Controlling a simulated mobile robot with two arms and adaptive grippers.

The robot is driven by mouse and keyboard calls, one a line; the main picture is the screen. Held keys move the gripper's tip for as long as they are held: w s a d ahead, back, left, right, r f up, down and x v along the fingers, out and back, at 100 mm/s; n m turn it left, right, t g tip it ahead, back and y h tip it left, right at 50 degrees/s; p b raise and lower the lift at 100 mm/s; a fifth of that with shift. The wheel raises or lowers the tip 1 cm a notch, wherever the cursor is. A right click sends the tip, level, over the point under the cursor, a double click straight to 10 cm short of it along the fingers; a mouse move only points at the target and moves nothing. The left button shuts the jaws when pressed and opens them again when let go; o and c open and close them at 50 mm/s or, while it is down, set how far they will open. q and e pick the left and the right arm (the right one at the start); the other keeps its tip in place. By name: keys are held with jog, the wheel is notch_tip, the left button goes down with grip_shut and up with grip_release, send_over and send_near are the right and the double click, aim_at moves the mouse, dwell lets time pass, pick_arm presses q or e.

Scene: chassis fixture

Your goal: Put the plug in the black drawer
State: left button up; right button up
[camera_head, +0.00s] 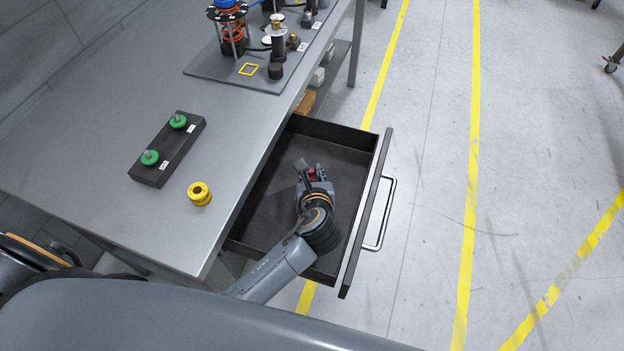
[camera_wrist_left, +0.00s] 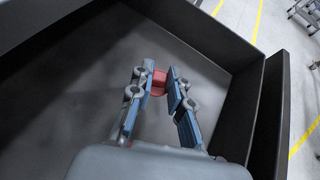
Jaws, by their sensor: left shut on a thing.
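The black drawer (camera_head: 272,204) is pulled open from under the table; its inside floor also fills much of the left wrist view (camera_wrist_left: 70,100). My left gripper (camera_head: 312,172) is inside the drawer's outline, above its floor, and it also shows in the left wrist view (camera_wrist_left: 158,92). It is shut on a small red plug (camera_wrist_left: 159,80), which shows as a red patch in the head view (camera_head: 313,174). The gripper hides part of the plug. I cannot tell whether the plug touches the drawer floor. My right gripper is not in view.
A yellow ring-shaped part (camera_head: 199,193) stands near the table's edge (camera_head: 90,120). A dark block (camera_head: 168,149) with two green knobs lies behind it. A grey plate (camera_head: 215,65) with fittings is at the back. The drawer's metal handle (camera_head: 383,215) faces the open floor on the right.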

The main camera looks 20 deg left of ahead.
aim_at(312, 180)
pick_arm(q)
jog(key=shift+w+a+f, duration=0.1)
jog(key=shift+w+f, duration=0.4)
jog(key=shift+f, duration=1.6)
jog(key=shift+f, duration=0.1)
jog(key=o, duration=0.7)
jog(key=shift+o, duration=0.2)
jog(key=v, duration=1.2)
